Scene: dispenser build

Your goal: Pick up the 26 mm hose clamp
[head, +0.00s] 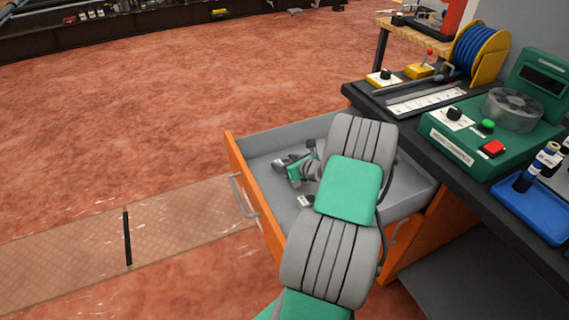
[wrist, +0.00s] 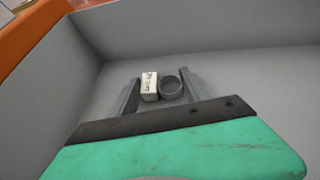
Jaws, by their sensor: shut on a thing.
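The hose clamp (wrist: 171,87) is a small dark grey ring with a pale, printed label block (wrist: 149,86) at its left side. In the wrist view it sits between the two grey fingers of my gripper (wrist: 162,84), near their tips. My gripper is shut on it, with the label block by the left finger and the ring by the right one. In the head view my gripper (head: 282,163) is inside the open drawer (head: 262,137). I cannot make out the clamp there. The print is too small to read for size.
The drawer has grey walls and an orange front (head: 241,170). A small pale item with a dark mark (head: 305,201) shows in it beside my arm. The dark workbench (head: 376,106) at the right carries a green machine (head: 462,150), a blue tray (head: 545,213) and a blue hose reel (head: 478,50).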

